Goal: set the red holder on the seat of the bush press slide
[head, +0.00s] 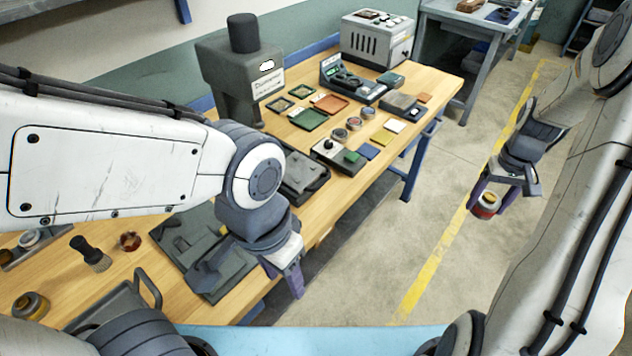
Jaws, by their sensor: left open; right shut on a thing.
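My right gripper (503,190) is shut on the red holder (487,206), a small round red piece with a yellowish band. It hangs over the floor to the right of the bench, apart from any surface. My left gripper (296,283) is open and empty by the bench's front edge, beside a dark grey flat fixture (185,240) with raised parts. My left arm hides part of that fixture. A grey press-like machine (228,80) with a black cylinder on top stands at the back of the bench. I cannot tell for sure which fixture is the bush press slide.
The wooden bench (322,218) carries several coloured trays, a black-knobbed device (337,150) and a grey vented box (377,38). A brush (90,253) and a dark red round piece (130,241) lie at left. The floor (440,180) right of the bench is clear.

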